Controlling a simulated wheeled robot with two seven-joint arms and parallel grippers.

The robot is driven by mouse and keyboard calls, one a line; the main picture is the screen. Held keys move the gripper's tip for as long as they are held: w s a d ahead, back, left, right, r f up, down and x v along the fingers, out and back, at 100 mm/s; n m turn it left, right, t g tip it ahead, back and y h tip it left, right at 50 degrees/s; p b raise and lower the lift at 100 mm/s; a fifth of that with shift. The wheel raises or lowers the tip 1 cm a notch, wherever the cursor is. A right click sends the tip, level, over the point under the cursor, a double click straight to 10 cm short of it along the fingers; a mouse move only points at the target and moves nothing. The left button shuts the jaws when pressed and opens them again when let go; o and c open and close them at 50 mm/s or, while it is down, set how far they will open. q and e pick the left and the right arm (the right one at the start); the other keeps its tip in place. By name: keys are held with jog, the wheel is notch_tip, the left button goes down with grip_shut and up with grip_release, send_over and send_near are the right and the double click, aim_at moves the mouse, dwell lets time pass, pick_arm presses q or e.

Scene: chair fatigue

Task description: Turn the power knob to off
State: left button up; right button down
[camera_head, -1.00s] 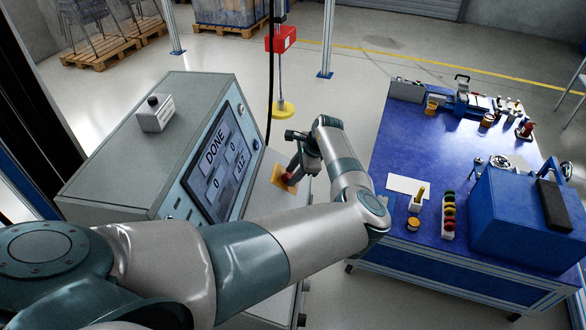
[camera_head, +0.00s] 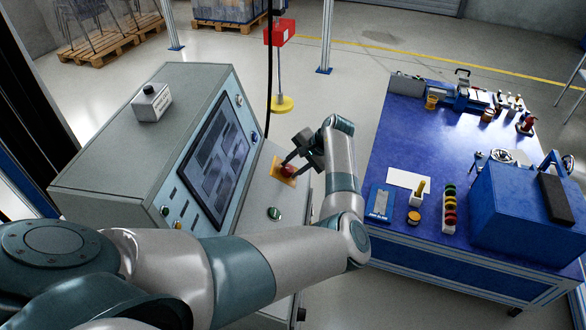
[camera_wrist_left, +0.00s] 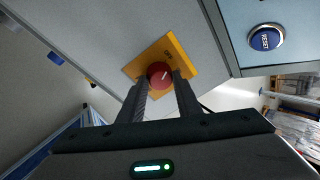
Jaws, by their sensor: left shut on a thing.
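The power knob (camera_head: 287,171) is red and sits on a yellow-orange plate (camera_head: 276,179) on the grey lower ledge of the control cabinet. In the left wrist view the red knob (camera_wrist_left: 159,75) shows a white pointer line, and its plate (camera_wrist_left: 181,50) carries small dark marks. My left gripper (camera_head: 292,165) is shut on the knob, with one finger on each side of it. The cabinet's screen (camera_head: 216,160) is dark, with only faint grey panels. My right gripper is not in view.
A green button (camera_head: 273,213) sits on the same ledge, near the knob. A blue RESET button (camera_wrist_left: 266,38) is on the cabinet face. A yellow weight (camera_head: 283,104) hangs behind. A blue workbench (camera_head: 400,130) with tools stands at right.

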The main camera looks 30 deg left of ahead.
pick_arm(q)
jog(key=shift+s+f, duration=0.1)
dwell(0.4)
jog(key=o, duration=1)
